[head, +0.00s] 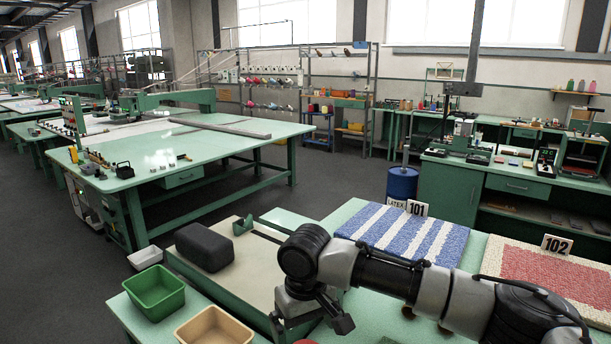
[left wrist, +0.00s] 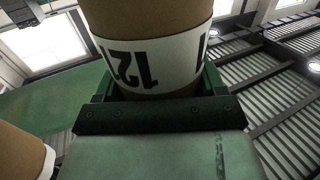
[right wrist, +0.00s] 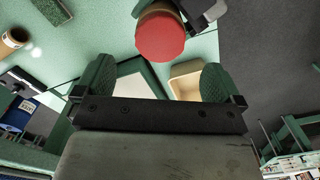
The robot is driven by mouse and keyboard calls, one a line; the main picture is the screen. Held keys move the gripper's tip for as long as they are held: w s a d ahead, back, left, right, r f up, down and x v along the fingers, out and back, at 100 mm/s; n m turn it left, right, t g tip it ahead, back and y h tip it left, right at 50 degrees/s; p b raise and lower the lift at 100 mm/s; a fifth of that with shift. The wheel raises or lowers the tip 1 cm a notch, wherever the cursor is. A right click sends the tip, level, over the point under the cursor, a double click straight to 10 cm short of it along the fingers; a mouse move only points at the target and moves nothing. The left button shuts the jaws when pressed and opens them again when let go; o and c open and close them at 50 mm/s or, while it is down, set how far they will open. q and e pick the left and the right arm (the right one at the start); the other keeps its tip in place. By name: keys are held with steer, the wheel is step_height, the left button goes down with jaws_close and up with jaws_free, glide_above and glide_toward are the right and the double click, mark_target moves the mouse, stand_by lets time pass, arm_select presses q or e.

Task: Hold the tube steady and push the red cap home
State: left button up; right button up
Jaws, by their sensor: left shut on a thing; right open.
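A brown cardboard tube (left wrist: 150,22) with a white printed label fills the upper middle of the left wrist view. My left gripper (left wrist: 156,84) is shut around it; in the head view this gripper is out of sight. The red cap (right wrist: 161,38) is a round disc at the tube's end in the right wrist view; how deep it sits is unclear. A sliver of red shows at the head view's bottom edge (head: 305,342). My right gripper (right wrist: 155,80) is open and empty, apart from the cap, and also shows in the head view (head: 310,318).
A green tray (head: 155,292) and a beige tray (head: 213,327) stand at the bench's left end. A dark block (head: 203,246) lies on a pale board behind them. Striped blue (head: 405,232) and red (head: 550,282) tufted samples lie right. Another brown tube (left wrist: 20,150) is near my left gripper.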

steer(key=shift+f, duration=3.25)
steer(key=c, duration=1.3)
steer(key=shift+r, duration=3.05)
steer(key=shift+c, duration=0.3)
